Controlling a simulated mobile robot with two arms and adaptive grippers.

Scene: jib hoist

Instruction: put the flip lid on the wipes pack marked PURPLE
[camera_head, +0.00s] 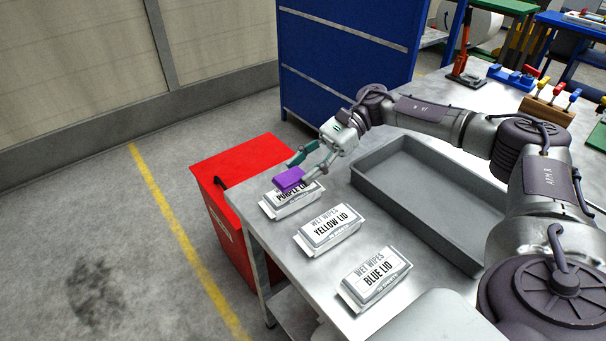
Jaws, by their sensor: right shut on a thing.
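The wipes pack marked PURPLE LID (291,203) lies on the metal table near its left edge. My right gripper (302,170) reaches in from the right and is shut on the purple flip lid (289,179). The lid is over the far part of that pack and hides some of its top and print. I cannot tell whether the lid touches the pack. The pack marked YELLOW LID (330,231) and the pack marked BLUE LID (375,279) lie in a row nearer to me, with no lids on them. My left gripper is not in view.
An empty grey tray (384,186) stands on the metal table (288,262) right of the packs. A red cabinet (240,155) stands at the table's left side, and a blue cabinet (345,55) behind. Toggle clamps and small tools sit at the far right.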

